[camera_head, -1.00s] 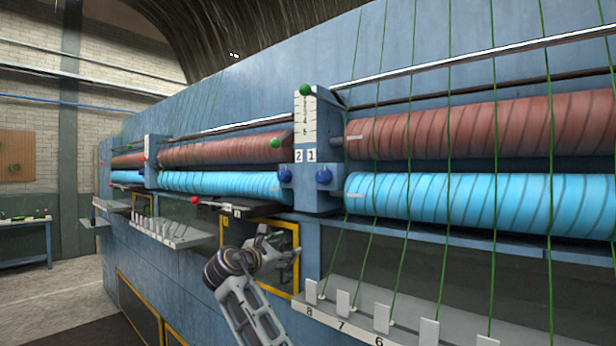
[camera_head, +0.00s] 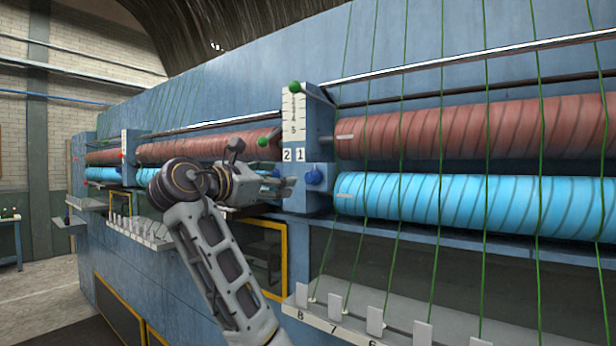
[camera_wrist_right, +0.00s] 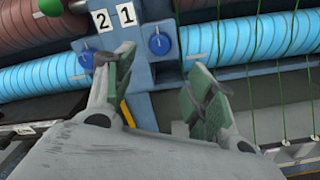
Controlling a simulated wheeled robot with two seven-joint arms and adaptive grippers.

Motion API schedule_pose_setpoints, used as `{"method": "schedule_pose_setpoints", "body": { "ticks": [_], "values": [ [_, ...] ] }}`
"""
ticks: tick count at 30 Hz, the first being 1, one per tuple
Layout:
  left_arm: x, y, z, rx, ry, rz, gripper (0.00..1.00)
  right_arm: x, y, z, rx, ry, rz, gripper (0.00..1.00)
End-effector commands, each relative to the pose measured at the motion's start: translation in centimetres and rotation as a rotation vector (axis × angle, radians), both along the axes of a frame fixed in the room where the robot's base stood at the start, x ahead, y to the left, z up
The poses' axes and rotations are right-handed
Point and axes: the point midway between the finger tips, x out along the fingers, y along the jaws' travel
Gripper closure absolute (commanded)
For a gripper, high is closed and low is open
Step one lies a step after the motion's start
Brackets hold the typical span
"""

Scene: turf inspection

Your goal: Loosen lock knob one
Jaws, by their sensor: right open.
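Lock knob one (camera_head: 314,177) is a blue round knob on the blue bracket, below the number plate 1 (camera_head: 300,155). In the right wrist view this knob (camera_wrist_right: 159,43) shows a white mark and lies beyond the fingertips, between their lines. My right gripper (camera_head: 290,186) is just left of the knob in the head view. In the wrist view my right gripper (camera_wrist_right: 163,62) is open, with nothing between its fingers. A second blue knob (camera_wrist_right: 86,60), under plate 2, is partly hidden by the left finger. My left gripper is not in view.
Red-brown rollers (camera_head: 470,130) and bright blue rollers (camera_head: 460,203) run either side of the bracket. Green yarns hang in front of them at right. A grey ledge with numbered white tabs (camera_head: 375,320) runs below. A green ball (camera_head: 295,87) tops the scale.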

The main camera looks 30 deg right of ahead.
Motion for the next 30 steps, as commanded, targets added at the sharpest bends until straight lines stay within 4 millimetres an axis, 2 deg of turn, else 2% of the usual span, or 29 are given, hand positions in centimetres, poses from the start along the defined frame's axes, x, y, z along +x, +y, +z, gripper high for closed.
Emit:
{"method": "schedule_pose_setpoints", "body": {
  "ticks": [5,11,30],
  "values": [
    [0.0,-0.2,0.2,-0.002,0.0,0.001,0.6,0.2,-0.5,0.0,0.0,0.001,-0.001,0.45],
    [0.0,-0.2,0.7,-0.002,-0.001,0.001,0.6,0.9,-2.1,0.1,0.0,0.001,-0.001,0.45],
    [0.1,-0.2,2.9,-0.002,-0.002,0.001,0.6,4.0,-9.8,0.1,-0.001,0.001,-0.001,0.45]
  ]
}}
